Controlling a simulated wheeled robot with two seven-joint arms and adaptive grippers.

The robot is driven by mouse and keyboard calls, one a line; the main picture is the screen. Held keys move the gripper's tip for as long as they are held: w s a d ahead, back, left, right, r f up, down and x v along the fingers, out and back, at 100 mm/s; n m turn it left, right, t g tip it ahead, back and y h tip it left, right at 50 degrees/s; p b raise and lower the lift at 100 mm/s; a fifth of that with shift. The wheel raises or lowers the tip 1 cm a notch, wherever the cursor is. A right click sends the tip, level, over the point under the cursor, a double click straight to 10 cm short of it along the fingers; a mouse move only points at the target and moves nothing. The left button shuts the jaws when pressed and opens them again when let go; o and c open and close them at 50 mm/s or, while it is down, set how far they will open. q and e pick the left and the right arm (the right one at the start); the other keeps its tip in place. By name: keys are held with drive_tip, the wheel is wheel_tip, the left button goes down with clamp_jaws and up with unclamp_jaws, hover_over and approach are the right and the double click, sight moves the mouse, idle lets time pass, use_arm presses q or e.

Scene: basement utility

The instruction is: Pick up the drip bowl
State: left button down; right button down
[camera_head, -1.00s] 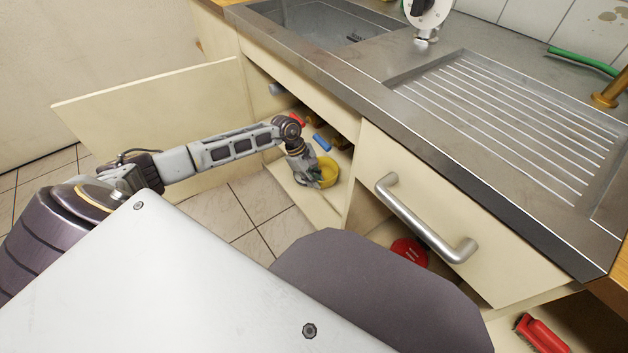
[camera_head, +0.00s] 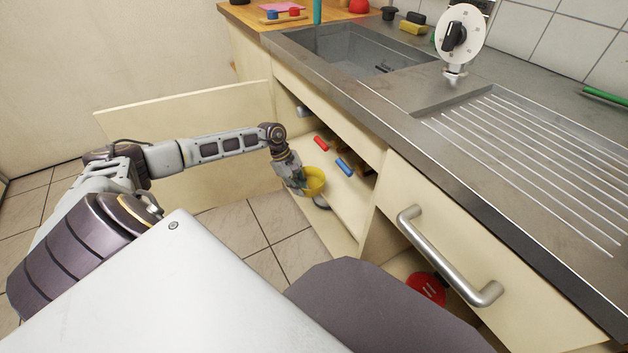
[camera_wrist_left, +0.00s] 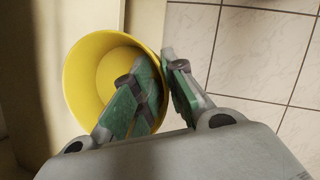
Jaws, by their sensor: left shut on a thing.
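The drip bowl is the yellow bowl (camera_head: 315,182) at the front opening of the cabinet under the sink. My left gripper (camera_head: 297,180) is shut on its rim. In the left wrist view the bowl (camera_wrist_left: 85,85) is seen from above and looks empty. One finger of my left gripper (camera_wrist_left: 161,88) is inside the bowl and the other is outside, with the wall between them. The bowl's far side is partly hidden by the finger in the wrist view. My right gripper is not in view.
The cabinet shelf (camera_head: 345,205) holds a red tool (camera_head: 321,143) and a blue tool (camera_head: 344,167). An open cabinet door (camera_head: 190,105) stands behind my left arm. A drawer handle (camera_head: 445,255) juts out at the right. Tiled floor lies free below.

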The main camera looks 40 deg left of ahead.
use_arm(q)
drive_tip(key=shift+s+a+b, duration=0.1)
drive_tip(key=shift+s+a, duration=0.1)
drive_tip(key=shift+a, duration=0.65)
drive_tip(key=shift+s+a+b, duration=0.15)
drive_tip(key=shift+a, duration=0.65)
drive_tip(key=shift+s+a+b, duration=0.1)
drive_tip(key=shift+s+a, duration=0.1)
drive_tip(key=shift+a, duration=0.65)
